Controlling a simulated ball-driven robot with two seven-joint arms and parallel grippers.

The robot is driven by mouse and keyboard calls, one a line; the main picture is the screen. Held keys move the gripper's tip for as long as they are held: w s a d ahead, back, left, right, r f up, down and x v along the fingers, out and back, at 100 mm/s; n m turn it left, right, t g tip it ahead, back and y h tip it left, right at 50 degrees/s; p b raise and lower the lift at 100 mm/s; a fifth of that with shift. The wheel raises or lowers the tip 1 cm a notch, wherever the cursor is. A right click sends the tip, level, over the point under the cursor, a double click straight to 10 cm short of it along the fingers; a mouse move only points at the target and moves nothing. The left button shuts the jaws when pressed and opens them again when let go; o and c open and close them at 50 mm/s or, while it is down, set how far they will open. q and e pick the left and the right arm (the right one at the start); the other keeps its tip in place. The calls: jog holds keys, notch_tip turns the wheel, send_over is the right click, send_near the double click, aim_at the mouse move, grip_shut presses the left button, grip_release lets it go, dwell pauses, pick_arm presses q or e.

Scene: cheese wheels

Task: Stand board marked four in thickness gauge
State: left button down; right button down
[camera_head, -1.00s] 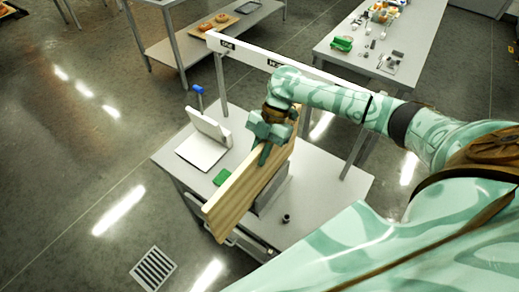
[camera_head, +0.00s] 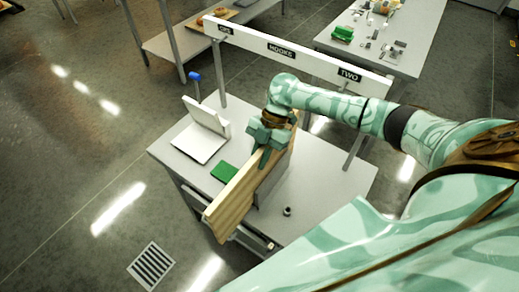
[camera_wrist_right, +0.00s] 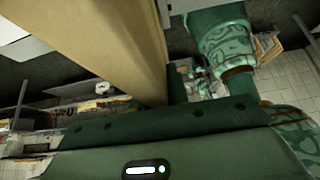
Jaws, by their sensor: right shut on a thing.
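A long pale wooden board (camera_head: 234,201) stands on its edge over the near table, running from the front left edge back toward the middle. My right gripper (camera_head: 262,155) is shut on the board's upper edge near its far end. In the right wrist view the board (camera_wrist_right: 125,45) rises from my right gripper (camera_wrist_right: 168,100). A grey upright plate (camera_head: 271,182) stands against or just beside the board's right side; I cannot tell whether they touch. It may be part of the thickness gauge. No mark on the board is readable. My left gripper is not in view.
A white open stand (camera_head: 204,132), a green block (camera_head: 223,172) and a small dark cylinder (camera_head: 287,211) are on the near table (camera_head: 325,190). A white labelled beam (camera_head: 300,54) on posts crosses behind. The table's right side is clear.

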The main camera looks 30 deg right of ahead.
jog(key=c, duration=1.3)
grip_release()
